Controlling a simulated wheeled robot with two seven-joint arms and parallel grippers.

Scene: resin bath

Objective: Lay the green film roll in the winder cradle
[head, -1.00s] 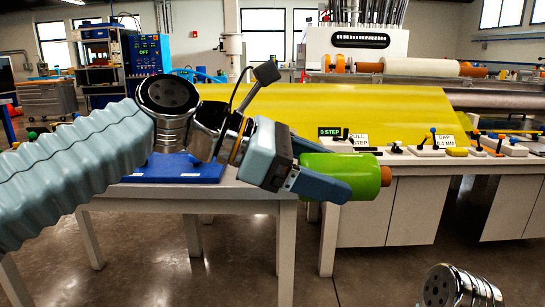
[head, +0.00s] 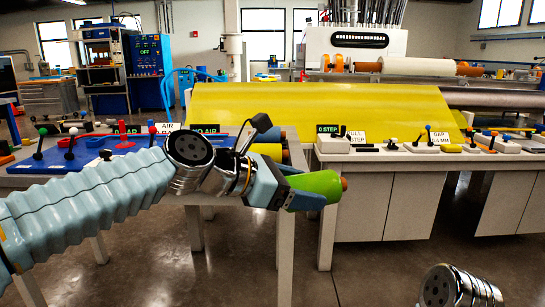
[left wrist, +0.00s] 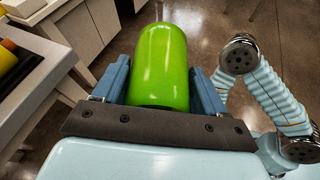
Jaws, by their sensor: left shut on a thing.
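My left gripper (head: 298,197) is shut on the green film roll (head: 325,184), which has an orange-brown core end. It holds the roll in the air in front of the gap between the two benches. In the left wrist view the roll (left wrist: 163,65) sits between both blue fingers, over the floor. I cannot make out the winder cradle for certain. My right gripper does not show; only part of my right arm is at the bottom right.
The left table (head: 215,172) carries a blue panel with levers and several coloured rolls (head: 268,151) at its right end. The right bench (head: 350,160) carries levers and signs. A yellow sheet (head: 330,112) slopes behind. Open floor lies in front.

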